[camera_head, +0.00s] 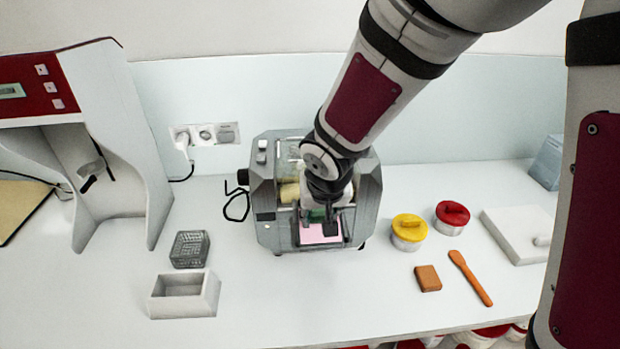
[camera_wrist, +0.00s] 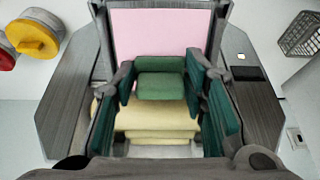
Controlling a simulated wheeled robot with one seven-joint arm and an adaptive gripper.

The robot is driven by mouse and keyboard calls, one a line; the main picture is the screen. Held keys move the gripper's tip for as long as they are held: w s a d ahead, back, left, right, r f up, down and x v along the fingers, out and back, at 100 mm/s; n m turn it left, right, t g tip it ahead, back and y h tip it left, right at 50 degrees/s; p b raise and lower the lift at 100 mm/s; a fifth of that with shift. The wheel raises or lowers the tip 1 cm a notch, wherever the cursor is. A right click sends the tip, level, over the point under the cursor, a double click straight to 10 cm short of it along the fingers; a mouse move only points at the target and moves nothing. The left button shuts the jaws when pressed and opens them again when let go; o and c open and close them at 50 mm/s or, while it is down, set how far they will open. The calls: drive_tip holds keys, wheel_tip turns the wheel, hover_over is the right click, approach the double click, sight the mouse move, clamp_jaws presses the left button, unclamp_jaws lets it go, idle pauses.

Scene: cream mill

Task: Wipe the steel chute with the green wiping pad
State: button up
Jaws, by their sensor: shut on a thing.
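The mill (camera_head: 262,205), a grey machine, stands at the middle of the counter. At its front is the steel chute (camera_head: 316,234), with a pale pink face in a dark frame; the chute (camera_wrist: 160,32) also shows at the top of the wrist view. My gripper (camera_head: 322,215) is over the mill's front, shut on the green wiping pad (camera_wrist: 160,78). The pad is between the fingertips, at the inner end of the pink face; I cannot tell whether it touches. Only a bit of green shows in the head view, the rest hidden by my gripper.
Cream rollers (camera_wrist: 160,118) lie inside the mill below my fingers. Right of it are a yellow-lidded jar (camera_head: 408,232), a red-lidded jar (camera_head: 452,217), a brown block (camera_head: 428,278) and a spatula (camera_head: 470,278). Left are a wire basket (camera_head: 189,249) and a white box (camera_head: 184,294). The front counter is clear.

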sight(321, 237)
drive_tip(key=shift+w, duration=0.15)
drive_tip(key=shift+s+f+p, duration=0.15)
drive_tip(key=shift+s+f, duration=0.15)
drive_tip(key=shift+s, duration=0.35)
drive_tip(key=shift+s+f+p, duration=0.2)
drive_tip(key=shift+s+f, duration=0.15)
drive_tip(key=shift+s, duration=0.35)
drive_tip(key=shift+s+f+p, duration=0.15)
drive_tip(key=shift+s+f, duration=0.15)
drive_tip(key=shift+s, duration=0.35)
drive_tip(key=shift+w+r+b, duration=0.2)
drive_tip(key=shift+w+b, duration=0.1)
drive_tip(key=shift+w, duration=0.3)
drive_tip(key=shift+w+r+b, duration=0.2)
drive_tip(key=shift+w+b, duration=0.05)
drive_tip(key=shift+w, duration=0.35)
drive_tip(key=shift+w+r, duration=0.55)
drive_tip(key=shift+w, duration=0.25)
drive_tip(key=shift+s+f+p, duration=0.15)
drive_tip(key=shift+s+f, duration=0.2)
drive_tip(key=shift+s, duration=0.3)
drive_tip(key=shift+s+f+p, duration=0.2)
drive_tip(key=shift+s+f, duration=0.15)
drive_tip(key=shift+s, duration=0.35)
drive_tip(key=shift+s+f+p, duration=0.15)
drive_tip(key=shift+s+f, duration=0.2)
drive_tip(key=shift+s, duration=0.3)
drive_tip(key=shift+r, duration=0.1)
